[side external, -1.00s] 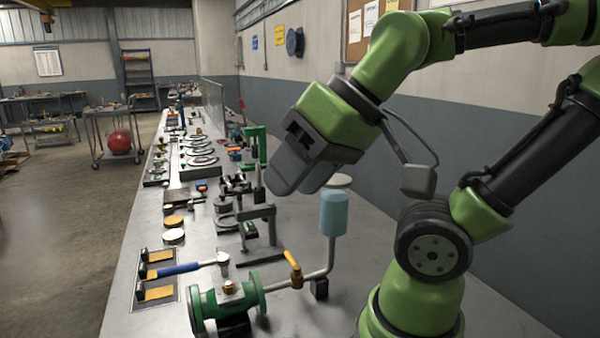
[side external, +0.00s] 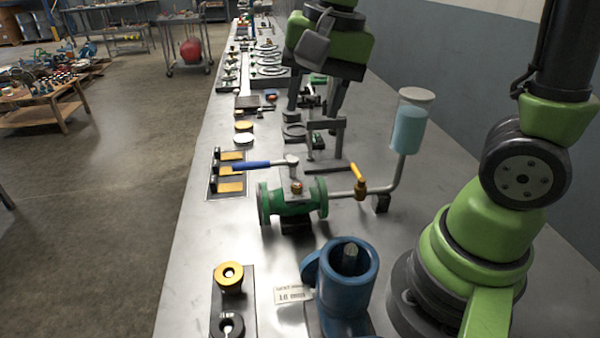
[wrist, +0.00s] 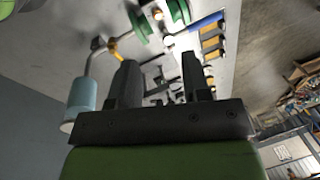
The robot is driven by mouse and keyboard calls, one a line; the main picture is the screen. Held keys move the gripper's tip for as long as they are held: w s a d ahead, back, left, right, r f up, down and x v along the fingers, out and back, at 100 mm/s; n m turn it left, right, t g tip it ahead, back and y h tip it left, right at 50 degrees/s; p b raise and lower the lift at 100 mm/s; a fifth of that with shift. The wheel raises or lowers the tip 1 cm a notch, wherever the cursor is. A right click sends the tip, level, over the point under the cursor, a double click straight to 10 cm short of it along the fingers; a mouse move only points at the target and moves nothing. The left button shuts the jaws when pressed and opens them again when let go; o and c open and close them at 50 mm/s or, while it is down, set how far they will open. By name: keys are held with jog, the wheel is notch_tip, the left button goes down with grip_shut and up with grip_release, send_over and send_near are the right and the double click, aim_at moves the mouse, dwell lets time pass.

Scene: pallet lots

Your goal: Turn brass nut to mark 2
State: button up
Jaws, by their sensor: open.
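A small brass nut (side external: 297,187) sits on the green flanged valve (side external: 291,205), below the lever with the blue handle (side external: 252,165). No numbered mark can be read around it. My gripper (side external: 316,103) points down over the bench beyond the valve, apart from the nut. Its two fingers are spread with nothing between them. In the wrist view, the open fingers (wrist: 160,82) show from behind, and the green valve (wrist: 143,25) is near the top edge.
A pipe with a yellow-handled cock (side external: 359,180) runs right from the valve to a light blue cup (side external: 408,128). A grey clamp frame (side external: 326,124) stands behind the valve. A blue housing (side external: 344,285) and gold ring (side external: 230,277) are in front.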

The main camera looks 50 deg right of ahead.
aim_at(296, 184)
jog(key=w+f+m, duration=0.1)
jog(key=f, duration=0.4)
jog(key=w+f+m+g, duration=0.1)
jog(key=f, duration=0.4)
jog(key=w+f+m+g, duration=0.1)
jog(key=f, duration=0.4)
jog(key=shift+w+d+f+h, duration=0.15)
jog(key=shift+w+d+h, duration=0.05)
jog(key=shift+d+h, duration=0.1)
grip_shut()
